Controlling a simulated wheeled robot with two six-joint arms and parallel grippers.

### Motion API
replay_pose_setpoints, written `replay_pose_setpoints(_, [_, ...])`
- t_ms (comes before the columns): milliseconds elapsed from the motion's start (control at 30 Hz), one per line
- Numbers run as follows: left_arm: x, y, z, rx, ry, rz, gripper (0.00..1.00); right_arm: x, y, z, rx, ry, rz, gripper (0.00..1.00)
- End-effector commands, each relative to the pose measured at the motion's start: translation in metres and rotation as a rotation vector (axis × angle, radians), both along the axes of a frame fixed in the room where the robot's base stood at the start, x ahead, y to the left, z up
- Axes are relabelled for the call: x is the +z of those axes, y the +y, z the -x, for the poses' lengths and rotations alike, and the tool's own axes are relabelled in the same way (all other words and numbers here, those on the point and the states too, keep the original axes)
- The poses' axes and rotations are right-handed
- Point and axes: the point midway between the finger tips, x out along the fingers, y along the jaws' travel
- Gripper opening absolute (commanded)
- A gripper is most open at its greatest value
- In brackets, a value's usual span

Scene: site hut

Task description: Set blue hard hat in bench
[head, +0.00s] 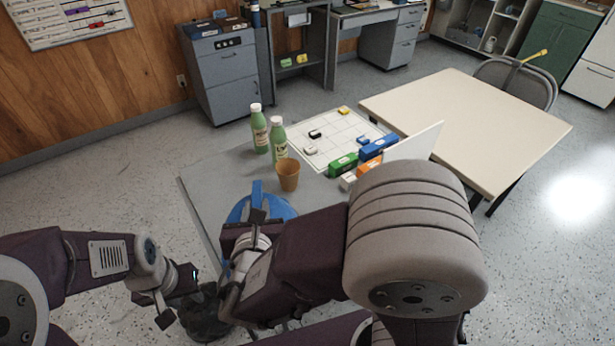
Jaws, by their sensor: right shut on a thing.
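The blue hard hat (279,207) is at the near side of the grey bench (208,178), partly hidden behind my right arm. A blue piece sticks up at its far side. My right gripper (254,217) is shut on the hat. I cannot tell whether the hat touches the bench top or hangs just above it. My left gripper (178,300) is low at the left, beside the bench, apart from the hat; its fingers look spread and empty.
Two green bottles (259,131) and a tan cup (288,175) stand on the bench beyond the hat. A white gridded sheet (335,138) with small blocks, plus green (342,165) and blue boxes, lies further back. A cream table (470,120) adjoins at right. A dark object (204,304) is below.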

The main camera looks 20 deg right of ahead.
Motion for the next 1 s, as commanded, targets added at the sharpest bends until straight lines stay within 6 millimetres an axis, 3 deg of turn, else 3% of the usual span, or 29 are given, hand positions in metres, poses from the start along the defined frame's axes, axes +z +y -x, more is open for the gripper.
replay_pose_setpoints(200, [-0.015, 0.000, 0.000, 0.000, 0.000, 0.000, 0.36, -0.011, 0.019, 0.011, 0.059, -0.001, -0.001, 0.00])
replay_pose_setpoints(467, [-0.015, 0.000, 0.000, 0.000, 0.000, 0.000, 0.36, -0.011, 0.021, 0.006, 0.066, -0.001, -0.001, 0.00])
replay_pose_setpoints(667, [-0.016, 0.000, 0.000, 0.000, 0.000, 0.000, 0.36, -0.011, 0.017, -0.021, 0.061, -0.002, -0.001, 0.00])
replay_pose_setpoints(1000, [-0.016, 0.000, 0.000, 0.000, 0.000, 0.000, 0.36, -0.011, 0.012, -0.091, 0.061, -0.002, 0.000, 0.00])
